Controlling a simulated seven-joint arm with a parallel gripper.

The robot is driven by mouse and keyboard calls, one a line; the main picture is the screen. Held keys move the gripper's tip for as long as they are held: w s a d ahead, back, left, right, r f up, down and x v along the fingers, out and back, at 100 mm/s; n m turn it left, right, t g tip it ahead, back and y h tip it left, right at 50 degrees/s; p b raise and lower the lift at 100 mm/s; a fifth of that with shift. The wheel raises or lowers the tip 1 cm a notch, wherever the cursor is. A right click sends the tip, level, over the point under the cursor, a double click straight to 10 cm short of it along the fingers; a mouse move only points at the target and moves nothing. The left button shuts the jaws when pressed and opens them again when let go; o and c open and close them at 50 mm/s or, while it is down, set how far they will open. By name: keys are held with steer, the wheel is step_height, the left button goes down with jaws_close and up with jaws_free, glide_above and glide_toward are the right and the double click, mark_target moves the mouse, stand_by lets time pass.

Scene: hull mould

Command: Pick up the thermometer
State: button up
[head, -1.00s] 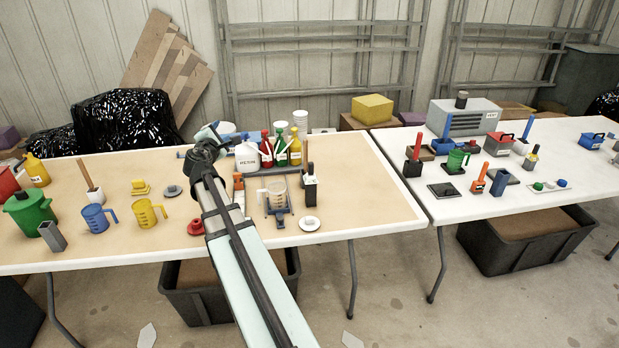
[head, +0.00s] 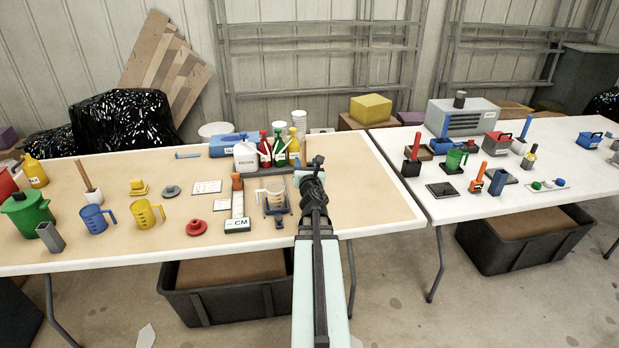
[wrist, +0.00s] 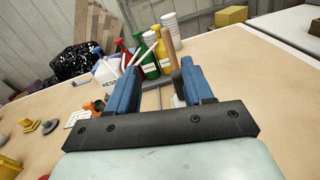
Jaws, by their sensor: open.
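I cannot clearly make out a thermometer in either view. My gripper (wrist: 160,68) is open, with its two blue fingers apart and nothing held between them. In the wrist view a brown wooden handle (wrist: 169,45) stands beyond the right finger, beside a grey upright piece. Thin pale lines (wrist: 159,98) show in the gap between the fingers, too small to name. In the head view my gripper (head: 317,163) is over the right part of the near table, and my arm hides the black holder and white disc behind it.
Red (head: 265,150) and green (head: 280,150) bottles and a white jug (head: 246,157) stand behind. The tan tabletop (head: 375,205) right of my arm is clear.

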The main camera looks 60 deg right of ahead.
steer(key=s+f+n, duration=0.2)
steer(key=s+f, duration=0.1)
steer(key=f, duration=0.1)
steer(key=shift+t, duration=0.4)
steer(key=x, duration=0.6)
steer(key=shift+w+d+f, duration=0.2)
steer(key=shift+w+f, duration=0.1)
steer(key=shift+c, duration=0.3)
jaws_close()
